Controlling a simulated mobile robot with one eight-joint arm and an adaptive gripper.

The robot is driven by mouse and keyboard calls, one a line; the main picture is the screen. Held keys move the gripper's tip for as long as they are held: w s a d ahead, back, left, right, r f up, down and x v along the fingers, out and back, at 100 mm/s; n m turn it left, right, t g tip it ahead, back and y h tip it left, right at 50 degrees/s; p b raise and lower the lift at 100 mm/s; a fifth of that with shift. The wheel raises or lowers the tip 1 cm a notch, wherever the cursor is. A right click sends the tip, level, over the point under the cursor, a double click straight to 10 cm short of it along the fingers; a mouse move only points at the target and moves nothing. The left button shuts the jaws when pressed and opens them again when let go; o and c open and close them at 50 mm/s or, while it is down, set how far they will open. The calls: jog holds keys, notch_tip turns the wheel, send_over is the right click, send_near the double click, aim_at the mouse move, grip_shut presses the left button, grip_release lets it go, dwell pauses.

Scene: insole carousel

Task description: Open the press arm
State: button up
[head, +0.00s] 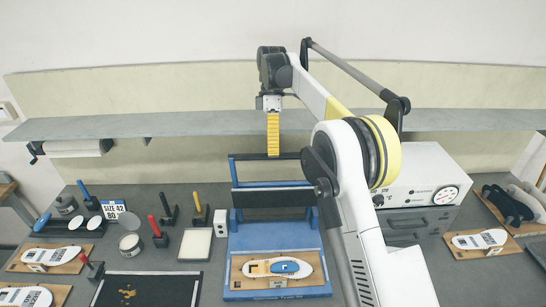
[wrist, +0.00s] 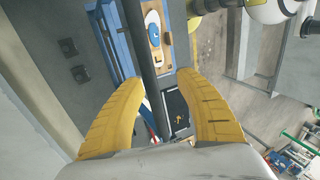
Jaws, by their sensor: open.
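The press is a blue frame and base (head: 275,233) on the bench. Its press arm, with a dark plate (head: 270,197) between blue side bars and a dark handle bar (head: 240,156) on top, stands raised at the back of the base. A white insole with a blue patch (head: 290,267) lies uncovered on a wooden board at the front. My gripper (head: 273,154) points down at the handle bar, its yellow fingers open. In the wrist view the dark bar (wrist: 147,65) runs between the spread fingers (wrist: 160,78); contact cannot be told.
A grey shelf (head: 180,125) runs along the wall behind. A white box with a dial (head: 425,180) stands at the right. Coloured-handled tools, a white pad (head: 196,244) and a dark tray (head: 146,290) crowd the left. Insole boards (head: 482,242) lie at both sides.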

notch_tip(320, 180, up, 6)
jog(key=shift+r, duration=0.25)
jog(key=shift+d, duration=0.1)
jog(key=shift+s+d+f+m+b, duration=0.1)
jog(key=shift+d+m+b, duration=0.15)
jog(key=shift+b, duration=0.4)
jog(key=s+d+f+m+t+b, duration=0.3)
jog(key=s+d+f+m+b, duration=0.15)
jog(key=s+b, duration=0.3)
jog(key=s+d+f+m+t+b, duration=0.3)
jog(key=s+d+f+m+b, duration=0.15)
jog(key=s+b, duration=0.35)
jog(key=s+d+f+m+t+b, duration=0.2)
jog(key=s+f+m+b, duration=0.2)
jog(key=s+f, duration=0.4)
jog(key=s+d+f+m+t+b, duration=0.2)
jog(key=s+f+m+t+b, duration=0.1)
jog(key=s+f, duration=0.6)
notch_tip(320, 180, down, 4)
jog(key=shift+s+f+m+b, duration=0.25)
jog(key=shift+m+b, duration=0.3)
jog(key=shift+b, duration=0.15)
